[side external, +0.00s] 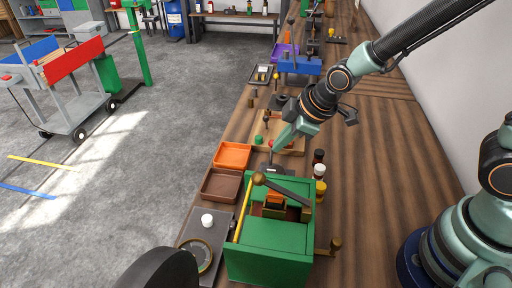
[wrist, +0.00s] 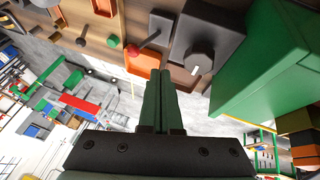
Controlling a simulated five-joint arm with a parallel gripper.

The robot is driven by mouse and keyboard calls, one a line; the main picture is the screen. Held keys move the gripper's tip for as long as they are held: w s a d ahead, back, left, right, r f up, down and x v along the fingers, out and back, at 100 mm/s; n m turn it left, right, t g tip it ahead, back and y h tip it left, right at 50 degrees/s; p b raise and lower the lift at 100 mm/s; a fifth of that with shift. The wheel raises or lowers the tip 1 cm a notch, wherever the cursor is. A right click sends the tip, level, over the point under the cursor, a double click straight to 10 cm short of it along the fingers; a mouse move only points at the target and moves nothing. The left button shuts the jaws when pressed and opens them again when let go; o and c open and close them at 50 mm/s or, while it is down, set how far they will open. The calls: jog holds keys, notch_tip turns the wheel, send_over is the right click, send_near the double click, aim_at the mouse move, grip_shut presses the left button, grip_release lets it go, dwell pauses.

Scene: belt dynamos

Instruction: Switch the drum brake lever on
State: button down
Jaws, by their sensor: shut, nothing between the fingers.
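My gripper (wrist: 163,78) is shut and empty, its two green fingers side by side. In the side view my gripper (side external: 272,149) points down over the bench, just beyond the green machine box. A small lever with a red ball knob (wrist: 133,50) stands on a dark plate (wrist: 157,22), up and left of my fingertips in the wrist view and apart from them.
A grey box with a black dial (wrist: 200,62) sits close to my fingertips. An orange tray (side external: 232,155) and a brown tray (side external: 221,185) lie left of my gripper. Several small bottles (side external: 319,172) stand to its right. The bench (side external: 375,190) is clear further right.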

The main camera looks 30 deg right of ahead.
aim_at(271, 155)
jog(key=w+d+f, duration=0.1)
jog(key=w+f, duration=0.1)
jog(key=w, duration=0.1)
jog(key=shift+w+d+f, duration=0.15)
jog(key=shift+d+f, duration=0.25)
jog(key=shift+w+d+f+m+h, duration=0.15)
jog(key=shift+w+d+f+m, duration=0.05)
jog(key=shift+w+d, duration=0.3)
jog(key=shift+w+d+f+m+h, duration=0.15)
jog(key=shift+w+d+m, duration=0.05)
jog(key=shift+w+d, duration=0.25)
jog(key=shift+s+a, duration=0.1)
jog(key=shift+a, duration=0.1)
